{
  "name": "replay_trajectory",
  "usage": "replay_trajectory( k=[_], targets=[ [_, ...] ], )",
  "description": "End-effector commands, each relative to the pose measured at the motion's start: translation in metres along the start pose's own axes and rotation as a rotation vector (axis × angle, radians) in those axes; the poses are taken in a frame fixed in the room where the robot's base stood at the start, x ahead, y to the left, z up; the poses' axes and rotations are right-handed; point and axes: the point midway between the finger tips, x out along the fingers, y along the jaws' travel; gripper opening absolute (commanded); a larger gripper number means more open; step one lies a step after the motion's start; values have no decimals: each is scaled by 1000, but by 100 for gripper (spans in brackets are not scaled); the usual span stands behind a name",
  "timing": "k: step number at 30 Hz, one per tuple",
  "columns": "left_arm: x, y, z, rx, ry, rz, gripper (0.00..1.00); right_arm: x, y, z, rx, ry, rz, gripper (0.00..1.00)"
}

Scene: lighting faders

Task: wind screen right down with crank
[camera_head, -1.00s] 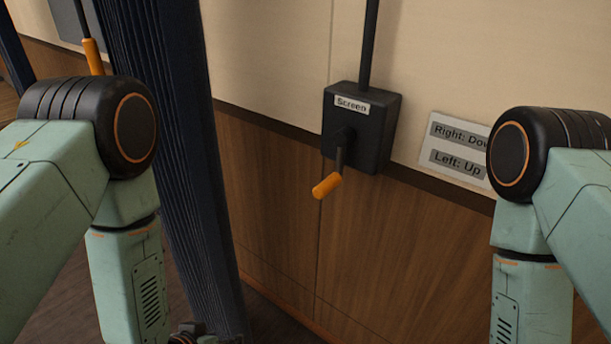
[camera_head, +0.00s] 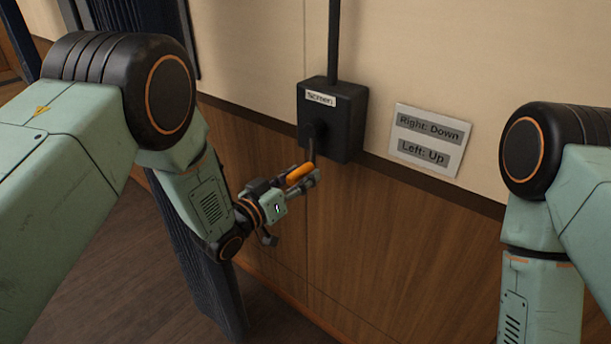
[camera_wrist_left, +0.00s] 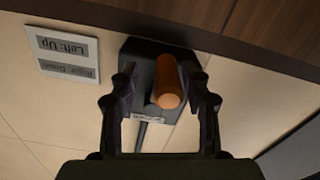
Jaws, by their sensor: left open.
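The crank box (camera_head: 333,118), black and labelled "Screen", is fixed to the wall in the head view. Its crank arm hangs down to an orange handle (camera_head: 299,174). My left gripper (camera_head: 305,180) is at the handle, its fingers on either side of it. In the left wrist view the black box (camera_wrist_left: 143,62) is upside down, and the orange handle (camera_wrist_left: 168,84) points toward the camera between the open fingers (camera_wrist_left: 160,100), with gaps on both sides. My right gripper is out of view; only my right arm shows at the right edge.
A sign (camera_head: 430,139) reading "Right: Down" and "Left: Up" is on the wall right of the box; it also shows in the wrist view (camera_wrist_left: 62,54). A dark pole (camera_head: 334,40) rises from the box. A dark pleated curtain (camera_head: 207,290) hangs behind my left arm.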

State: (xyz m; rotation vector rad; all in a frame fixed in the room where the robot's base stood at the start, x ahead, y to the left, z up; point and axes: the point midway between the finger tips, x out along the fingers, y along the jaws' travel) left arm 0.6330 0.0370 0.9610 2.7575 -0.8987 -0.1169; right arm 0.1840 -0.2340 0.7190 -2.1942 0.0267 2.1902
Motion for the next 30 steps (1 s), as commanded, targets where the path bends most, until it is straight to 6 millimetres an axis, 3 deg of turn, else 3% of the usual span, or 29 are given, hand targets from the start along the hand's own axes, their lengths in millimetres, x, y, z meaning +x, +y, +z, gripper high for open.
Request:
replay_trajectory(
  k=[4, 13, 30],
  targets=[
    [10, 1, 0, 0, -1, -1, 47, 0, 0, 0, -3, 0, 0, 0],
    [12, 3, 1, -1, -1, -2, 47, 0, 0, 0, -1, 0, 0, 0],
    [12, 5, 1, 0, -1, -1, 0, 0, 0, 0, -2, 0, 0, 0]
  ],
)
